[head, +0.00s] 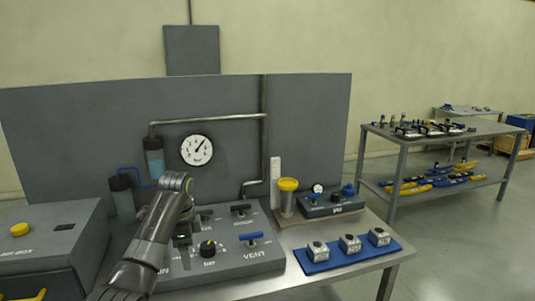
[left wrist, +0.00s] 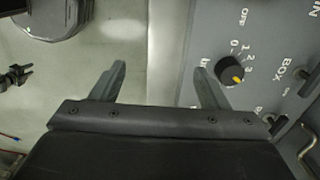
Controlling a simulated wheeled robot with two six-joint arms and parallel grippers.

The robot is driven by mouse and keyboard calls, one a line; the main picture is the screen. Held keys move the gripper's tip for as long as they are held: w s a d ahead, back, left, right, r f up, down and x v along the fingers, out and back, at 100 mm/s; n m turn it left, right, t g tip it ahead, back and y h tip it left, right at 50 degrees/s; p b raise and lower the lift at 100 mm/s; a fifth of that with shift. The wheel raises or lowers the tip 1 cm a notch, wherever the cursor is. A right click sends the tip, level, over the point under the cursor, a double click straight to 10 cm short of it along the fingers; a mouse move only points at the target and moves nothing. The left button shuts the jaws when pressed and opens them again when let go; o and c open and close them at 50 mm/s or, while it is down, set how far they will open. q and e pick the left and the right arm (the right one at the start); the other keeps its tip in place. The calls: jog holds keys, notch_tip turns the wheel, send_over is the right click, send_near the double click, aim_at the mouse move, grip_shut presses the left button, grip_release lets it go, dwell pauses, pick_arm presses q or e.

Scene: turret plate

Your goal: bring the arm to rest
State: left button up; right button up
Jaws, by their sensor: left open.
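My left arm comes in from the lower left in the head view and reaches up over the left part of the grey valve panel (head: 225,262). Its gripper is mostly hidden behind the arm there. In the left wrist view my left gripper (left wrist: 160,70) is open, with nothing between its two fingers. The right finger overlaps the panel (left wrist: 255,20) beside a black knob (left wrist: 230,70) with a yellow mark; I cannot tell whether it touches. The left finger is over a pale surface. My right gripper is not in view.
A round gauge (head: 197,150) and pipes are on the grey back wall. A blue tray (head: 347,255) with labelled blocks and a yellow-topped cylinder (head: 288,197) stand right of the panel. A grey box (head: 50,245) is at left. Another table (head: 440,138) stands farther right, beyond open floor.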

pick_arm(q)
jog(key=s+a+f+n+t, duration=0.1)
jog(key=s+a+f+n, duration=0.25)
jog(key=s+f, duration=0.6)
jog(key=s+a+f+n+t, duration=0.15)
jog(key=s+f+n, duration=0.25)
jog(key=s+f, duration=0.55)
jog(key=s+a+r+n+t+y, duration=0.15)
jog(key=s+n, duration=0.25)
jog(key=s, duration=0.9)
jog(key=s+a+n+y, duration=0.1)
jog(key=s+a+n, duration=0.25)
jog(key=s, duration=1.05)
notch_tip(320, 180, down, 26)
jog(key=r+g+h+b, duration=0.1)
jog(key=g+b, duration=0.1)
jog(key=s+f+g, duration=0.1)
jog(key=s+f, duration=1.3)
jog(key=f, duration=0.4)
jog(key=shift+s+d+f+n+b, duration=0.25)
jog(key=shift+s+d+n+b, duration=0.1)
jog(key=shift+s+b, duration=0.1)
